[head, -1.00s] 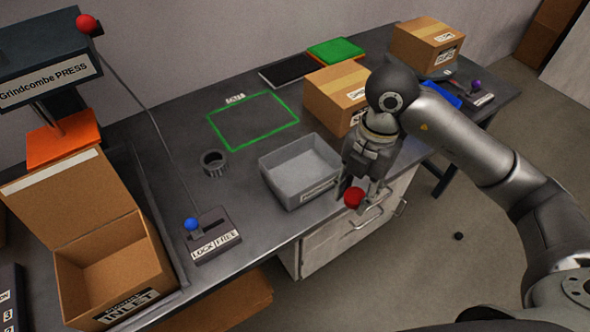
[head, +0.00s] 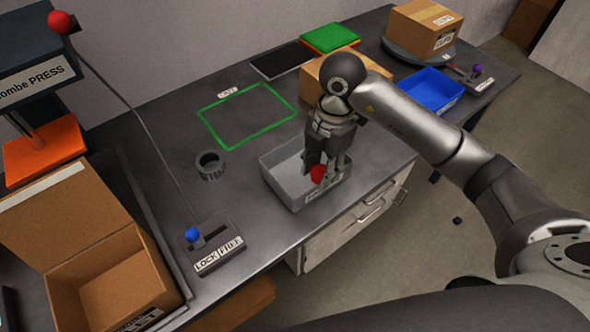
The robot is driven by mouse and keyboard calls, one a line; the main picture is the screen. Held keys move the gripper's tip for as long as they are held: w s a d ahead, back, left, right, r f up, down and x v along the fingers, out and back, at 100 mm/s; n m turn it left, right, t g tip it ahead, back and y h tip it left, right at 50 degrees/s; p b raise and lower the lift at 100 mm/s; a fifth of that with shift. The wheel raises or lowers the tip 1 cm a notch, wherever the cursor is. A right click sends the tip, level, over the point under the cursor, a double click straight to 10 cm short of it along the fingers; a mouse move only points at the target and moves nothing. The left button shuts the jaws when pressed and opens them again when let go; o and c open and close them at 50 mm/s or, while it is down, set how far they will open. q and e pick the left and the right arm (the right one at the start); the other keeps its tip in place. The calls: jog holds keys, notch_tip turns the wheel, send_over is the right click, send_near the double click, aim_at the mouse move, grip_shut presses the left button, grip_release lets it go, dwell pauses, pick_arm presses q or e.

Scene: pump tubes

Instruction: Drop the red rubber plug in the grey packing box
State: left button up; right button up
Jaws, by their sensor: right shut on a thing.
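The red rubber plug (head: 318,173) is a small red ball-like thing between the fingertips of my right gripper (head: 322,170). The gripper is shut on it and points down. In the head view the plug shows over the right part of the grey packing box (head: 284,187), an open, shallow grey tray near the table's front edge. I cannot tell exactly how high the plug is above the box floor. The gripper hides part of the box's back right side. My left gripper is not in view.
A dark grey ring (head: 210,165) lies left of the box, in front of a green outlined area (head: 248,116). A cardboard box (head: 318,82) stands behind my right gripper. A lever unit with a blue knob (head: 193,234) and an open cardboard inlet box (head: 112,275) are at left.

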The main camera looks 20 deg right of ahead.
jog(key=w+a+f, duration=0.1)
jog(key=w+a, duration=0.1)
jog(key=w, duration=0.1)
jog(key=p, duration=0.1)
send_over(293, 183)
notch_tip(293, 183, down, 6)
jog(key=shift+d+f, duration=0.1)
jog(key=shift+d, duration=0.05)
notch_tip(293, 183, down, 3)
jog(key=shift+w+r+p, duration=0.1)
jog(key=shift+w+p, duration=0.05)
jog(key=shift+p, duration=0.6)
jog(key=shift+f, duration=0.25)
jog(key=shift+f, duration=0.2)
jog(key=o, duration=0.9)
jog(key=shift+r, duration=0.1)
jog(key=shift+r, duration=0.1)
